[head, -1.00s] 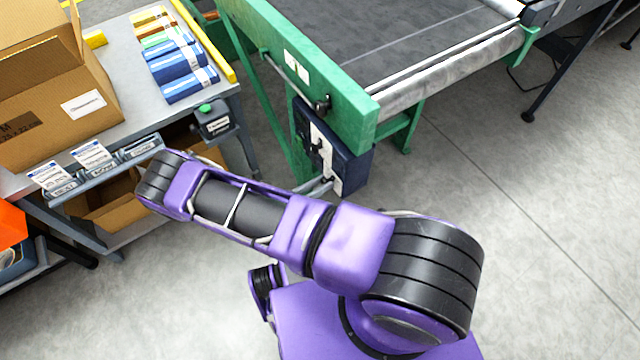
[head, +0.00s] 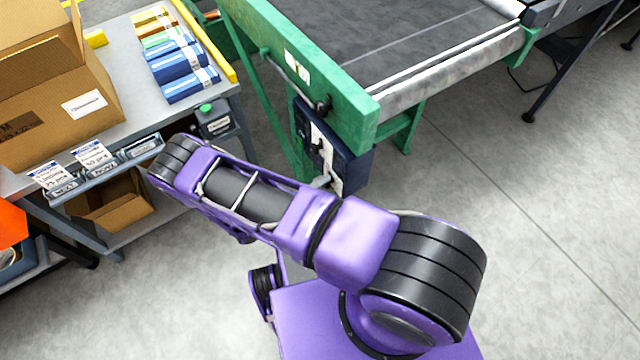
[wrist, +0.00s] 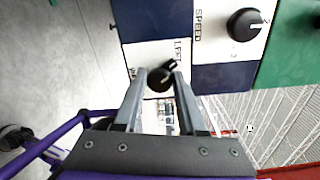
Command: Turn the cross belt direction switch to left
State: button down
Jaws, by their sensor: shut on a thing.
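The cross belt direction switch (wrist: 160,78) is a black knob on a white label plate in the wrist view. Its pointer tilts to the upper right, towards the printed word LEFT. My gripper (wrist: 161,74) has one finger on each side of the knob and is shut on it. In the head view, the switch sits on the dark blue control box (head: 352,166) under the green conveyor frame. My gripper is mostly hidden there behind my purple forearm.
A black SPEED knob (wrist: 245,25) is on the same panel, right of the switch in the wrist view. The green conveyor frame (head: 345,95) stands above the box. A grey table (head: 120,125) with a cardboard box (head: 50,95) stands left. Floor is clear at right.

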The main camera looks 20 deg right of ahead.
jog(key=shift+n, duration=1.1)
jog(key=c, duration=0.5)
grip_release()
jog(key=v, duration=1.7)
jog(key=shift+s+a, duration=0.1)
jog(key=shift+a, duration=0.1)
